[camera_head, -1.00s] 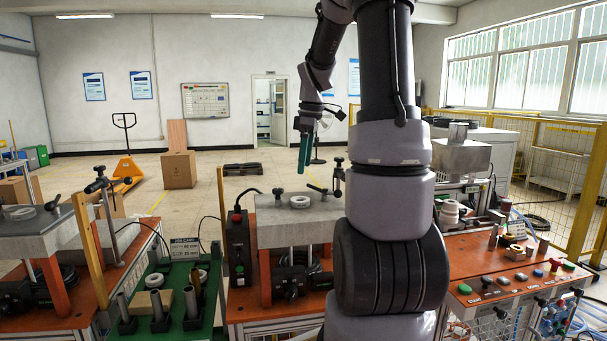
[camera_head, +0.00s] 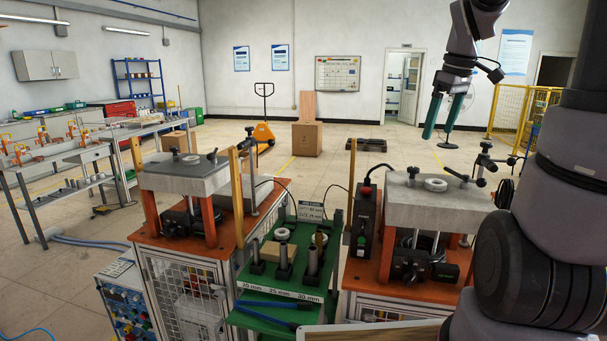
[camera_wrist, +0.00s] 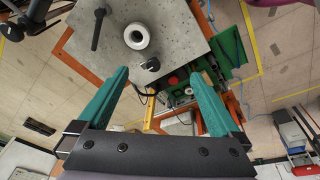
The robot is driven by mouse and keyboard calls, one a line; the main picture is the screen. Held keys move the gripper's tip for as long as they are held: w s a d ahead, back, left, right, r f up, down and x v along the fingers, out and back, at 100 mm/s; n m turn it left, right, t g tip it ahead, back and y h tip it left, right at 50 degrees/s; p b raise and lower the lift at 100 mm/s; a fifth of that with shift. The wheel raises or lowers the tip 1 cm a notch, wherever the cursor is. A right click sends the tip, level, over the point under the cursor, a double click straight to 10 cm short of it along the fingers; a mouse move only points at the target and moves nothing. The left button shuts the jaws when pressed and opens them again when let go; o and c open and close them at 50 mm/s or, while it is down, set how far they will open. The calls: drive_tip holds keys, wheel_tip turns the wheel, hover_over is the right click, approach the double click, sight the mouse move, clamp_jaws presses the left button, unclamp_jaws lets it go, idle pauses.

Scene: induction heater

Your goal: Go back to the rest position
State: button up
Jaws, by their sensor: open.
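My gripper (camera_head: 443,117) has two teal fingers and points down, high above the right-hand heater station. It is open and empty. In the wrist view the fingers (camera_wrist: 160,95) are spread wide, with nothing between them but the station and floor far below. The right heater's grey plate (camera_head: 400,205) carries a white ring (camera_head: 435,184). The same ring shows in the wrist view (camera_wrist: 137,36), beyond the fingertips and apart from them. My arm fills the right edge of the head view.
The left heater (camera_head: 160,178) stands on an orange-topped cabinet. Between the stations is a green rack (camera_head: 270,319) with several upright metal tubes. A black control box with a red button (camera_head: 366,191) stands beside the right heater. Open floor lies behind, with a cardboard box (camera_head: 306,139).

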drive_tip(key=s+a+r+m+t, duration=0.2)
drive_tip(key=s+a+m, duration=0.2)
drive_tip(key=s, duration=0.3)
drive_tip(key=s+a+r+m+t+y, duration=0.1)
drive_tip(key=s+a+r+m+t, duration=0.1)
drive_tip(key=s+a+m, duration=0.3)
drive_tip(key=shift+s+r+m+t, duration=0.15)
drive_tip(key=shift+s+m+t, duration=0.25)
drive_tip(key=shift+s+m, duration=0.6)
drive_tip(key=shift+s, duration=0.15)
idle(0.3)
